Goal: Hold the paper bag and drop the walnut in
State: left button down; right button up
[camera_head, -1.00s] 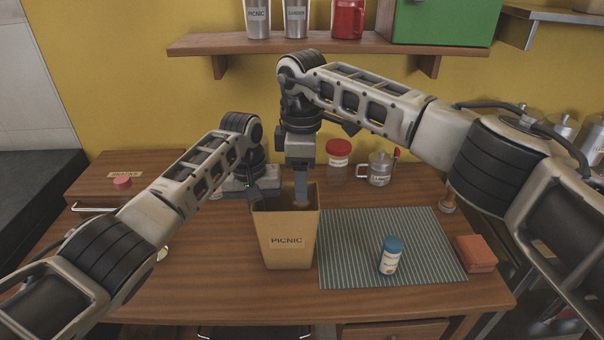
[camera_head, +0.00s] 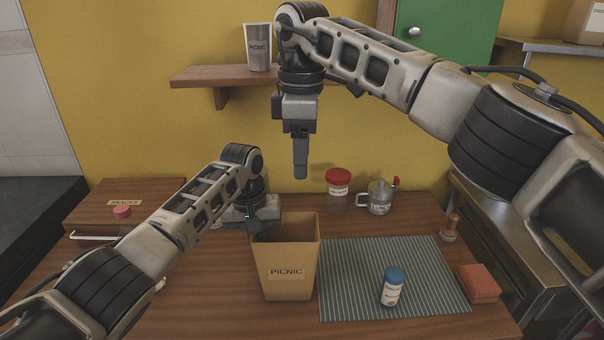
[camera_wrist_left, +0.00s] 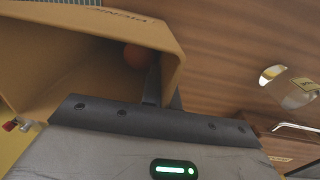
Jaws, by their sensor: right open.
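The brown paper bag (camera_head: 286,285), labelled PICNIC, stands upright on the wooden table, open at the top. My left gripper (camera_head: 255,226) is at its left rim. In the left wrist view, one finger is inside and the other outside the bag's wall (camera_wrist_left: 85,17), with the gripper shut on it. The round brown walnut (camera_wrist_left: 135,55) shows inside the bag in that view; the head view hides it behind the front wall. My right gripper (camera_head: 300,172) is open and empty, pointing down well above the bag.
A striped mat (camera_head: 350,290) lies right of the bag with a blue-capped bottle (camera_head: 391,290) on it. A red-lidded jar (camera_head: 338,186), a glass mug (camera_head: 379,198) and a red block (camera_head: 478,284) stand around it. A snacks box (camera_head: 150,190) is at the left.

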jog(key=shift+r, duration=0.35)
pick_arm(q)
jog(key=c, duration=1.6)
grip_release()
